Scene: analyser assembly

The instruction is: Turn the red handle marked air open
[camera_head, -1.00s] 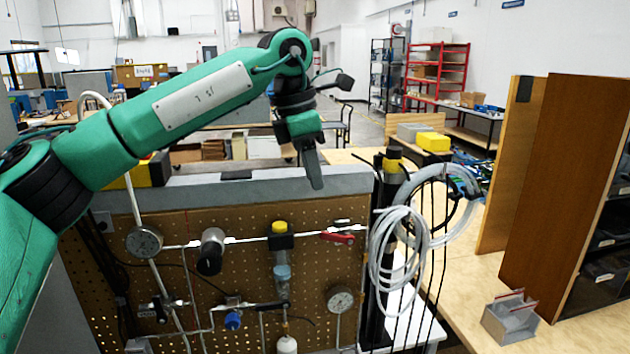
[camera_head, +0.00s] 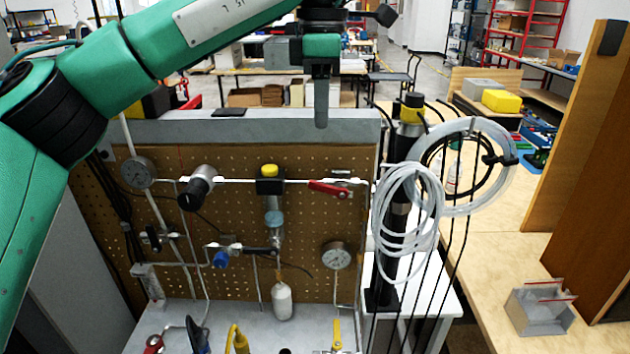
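The red handle (camera_head: 329,189) sits on the horizontal pipe at the upper right of the brown pegboard panel (camera_head: 235,240). It lies nearly along the pipe, slightly tilted. Its marking is too small to read. My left gripper (camera_head: 321,112) hangs fingers down above the handle, in front of the panel's grey top edge. It is apart from the handle and holds nothing that I can see. It shows edge-on, so the gap between its fingers is hidden. My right gripper is out of view.
Two gauges (camera_head: 138,172) (camera_head: 335,255), a black-ended valve (camera_head: 197,187) and a yellow-topped regulator (camera_head: 270,186) are on the panel. Coiled white tubing (camera_head: 404,222) hangs right of the handle. A grey bench with several tools lies below. A small metal box (camera_head: 540,309) stands at right.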

